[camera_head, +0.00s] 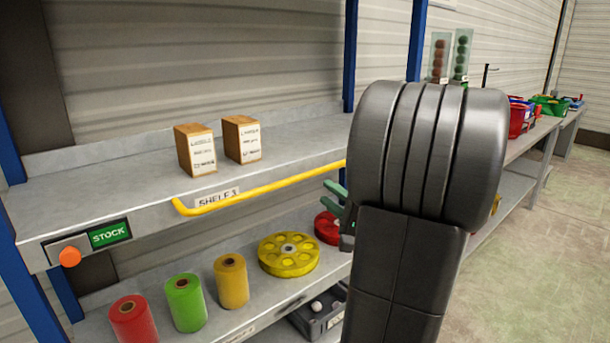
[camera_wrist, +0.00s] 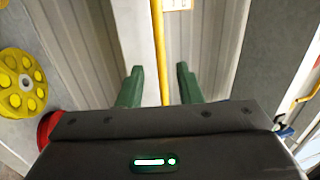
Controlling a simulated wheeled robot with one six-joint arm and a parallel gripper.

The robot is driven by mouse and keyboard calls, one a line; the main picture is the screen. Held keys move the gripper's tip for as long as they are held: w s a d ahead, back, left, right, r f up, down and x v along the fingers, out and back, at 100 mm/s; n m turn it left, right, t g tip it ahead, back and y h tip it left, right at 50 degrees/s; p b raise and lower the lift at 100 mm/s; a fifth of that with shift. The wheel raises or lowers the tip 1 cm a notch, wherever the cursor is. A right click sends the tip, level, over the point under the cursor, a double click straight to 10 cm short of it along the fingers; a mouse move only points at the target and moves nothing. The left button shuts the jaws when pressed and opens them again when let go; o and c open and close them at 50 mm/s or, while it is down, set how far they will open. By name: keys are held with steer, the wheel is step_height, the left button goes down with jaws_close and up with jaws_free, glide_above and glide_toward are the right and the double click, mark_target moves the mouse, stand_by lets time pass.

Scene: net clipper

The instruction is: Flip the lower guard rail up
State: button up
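The yellow guard rail (camera_head: 265,188) runs along the front edge of the grey shelf labelled SHELF 3 (camera_head: 217,197). Its left end is bent, and its right part is hidden behind my arm. My gripper (camera_head: 336,200) shows only its green fingers at the left of my arm, near the rail. In the wrist view my gripper (camera_wrist: 158,80) is open, with one green finger on each side of the rail (camera_wrist: 159,45). I see gaps between the rail and both fingers. The rail's depth relative to the fingertips is hard to tell.
Two boxes (camera_head: 196,150) (camera_head: 241,139) stand on the shelf. Below are coloured spools (camera_head: 185,303), a yellow wheel (camera_head: 289,255) and a red wheel (camera_head: 327,228). A STOCK sign (camera_head: 109,234) and orange button (camera_head: 69,257) are at left. The floor (camera_head: 545,260) at right is clear.

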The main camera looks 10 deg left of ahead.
mark_target(305, 176)
steer(key=p+x, duration=0.1)
steer(key=x, duration=0.8)
steer(key=shift+w+a, duration=0.15)
steer(key=shift+a, duration=0.1)
jaws_close()
